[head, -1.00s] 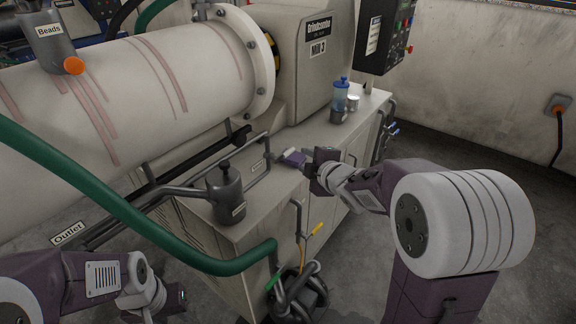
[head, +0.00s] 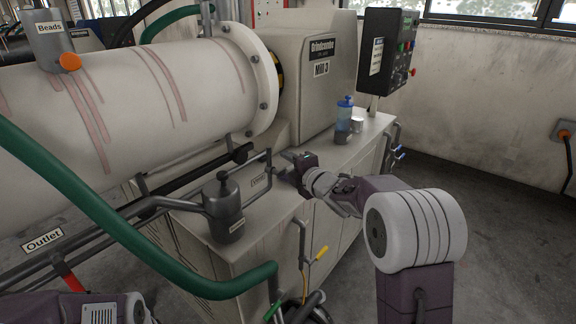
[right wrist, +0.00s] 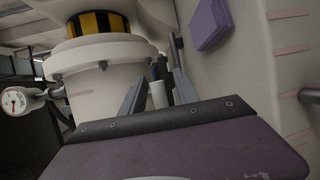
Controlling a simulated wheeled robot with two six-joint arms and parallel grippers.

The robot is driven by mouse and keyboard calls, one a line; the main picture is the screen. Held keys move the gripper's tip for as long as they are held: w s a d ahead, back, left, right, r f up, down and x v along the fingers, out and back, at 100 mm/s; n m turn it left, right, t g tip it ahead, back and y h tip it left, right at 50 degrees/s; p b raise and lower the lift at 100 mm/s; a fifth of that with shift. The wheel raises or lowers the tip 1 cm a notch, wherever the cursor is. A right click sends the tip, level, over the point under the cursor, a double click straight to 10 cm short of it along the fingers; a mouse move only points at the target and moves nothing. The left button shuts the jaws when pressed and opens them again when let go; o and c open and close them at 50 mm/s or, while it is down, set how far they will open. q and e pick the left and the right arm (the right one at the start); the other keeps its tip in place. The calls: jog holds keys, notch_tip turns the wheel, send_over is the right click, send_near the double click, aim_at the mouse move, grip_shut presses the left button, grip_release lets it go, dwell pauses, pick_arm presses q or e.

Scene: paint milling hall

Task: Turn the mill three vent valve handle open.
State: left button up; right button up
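The Mill 3 housing (head: 308,85) stands behind the cabinet, with its white drum (head: 150,95) at left. My right gripper (head: 286,166) is at this pipe, over the cabinet top. In the right wrist view its fingers (right wrist: 158,92) are apart, with a small white cylinder (right wrist: 157,95) showing between or behind them. I cannot tell whether this is the vent handle or whether they touch it. My left arm shows at bottom left; its gripper is out of view.
A grey pot (head: 224,208) and a green hose (head: 90,200) lie left of my right gripper. A blue-capped bottle (head: 344,118) and a small can (head: 357,124) stand behind it on the cabinet top (head: 340,152). A gauge (right wrist: 15,100) shows in the wrist view. The floor at right is clear.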

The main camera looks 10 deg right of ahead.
jog(key=shift+w, duration=0.1)
grip_shut()
dwell(1.4)
